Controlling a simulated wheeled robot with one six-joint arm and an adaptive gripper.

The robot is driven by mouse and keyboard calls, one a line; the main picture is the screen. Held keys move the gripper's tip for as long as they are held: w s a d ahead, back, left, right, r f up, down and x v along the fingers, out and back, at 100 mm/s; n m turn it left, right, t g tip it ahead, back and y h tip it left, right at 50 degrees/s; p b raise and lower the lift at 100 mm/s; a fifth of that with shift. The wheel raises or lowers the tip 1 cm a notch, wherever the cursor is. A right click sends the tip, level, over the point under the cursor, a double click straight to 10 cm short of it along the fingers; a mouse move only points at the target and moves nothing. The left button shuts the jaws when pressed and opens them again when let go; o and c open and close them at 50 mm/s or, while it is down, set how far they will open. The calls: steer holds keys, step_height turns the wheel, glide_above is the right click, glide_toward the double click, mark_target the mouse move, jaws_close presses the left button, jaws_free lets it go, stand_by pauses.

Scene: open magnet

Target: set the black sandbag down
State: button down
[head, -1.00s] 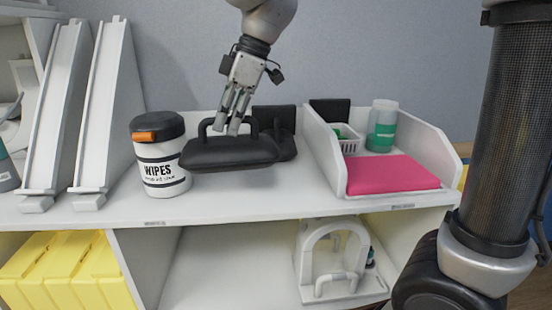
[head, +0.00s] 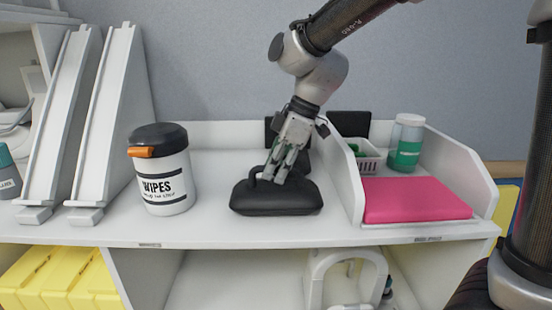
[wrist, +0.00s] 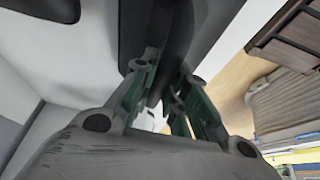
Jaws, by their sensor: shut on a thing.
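The black sandbag (head: 275,200) is in the middle of the white shelf top in the head view, right of the wipes tub and left of the low-walled tray. My gripper (head: 270,177) is above it, fingers pointing down, shut on its handle. The bag hangs level, very low over the shelf top; I cannot tell whether its underside touches. In the wrist view, my gripper's fingers (wrist: 165,92) close around the dark handle (wrist: 174,45). My fingers hide part of the handle.
The wipes tub (head: 164,180) stands to the left with a gap. The white tray (head: 345,172) on the right holds a pink pad (head: 414,200), a small basket (head: 365,157) and a green-labelled bottle (head: 406,145). The front edge (head: 215,243) of the shelf top is close.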

steer(key=c, duration=1.4)
jaws_free()
steer(key=shift+c, duration=0.2)
steer(key=v, duration=1.2)
steer(key=s+d+f+m+t+h, duration=0.1)
steer(key=s+d+f+m, duration=0.1)
steer(key=s+d+m, duration=0.3)
steer(key=s+d+f+m+t+h, duration=0.1)
steer(key=s+d+m, duration=0.5)
steer(key=d, duration=0.8)
steer(key=s+d+f+m+t+h, duration=0.2)
steer(key=s+d+f+m, duration=0.2)
steer(key=d, duration=0.5)
steer(key=s+m, duration=0.1)
steer(key=m, duration=0.1)
steer(key=shift+d+f+m, duration=0.2)
steer(key=shift+f+m, duration=0.1)
steer(key=shift+f, duration=0.1)
steer(key=shift+s, duration=0.15)
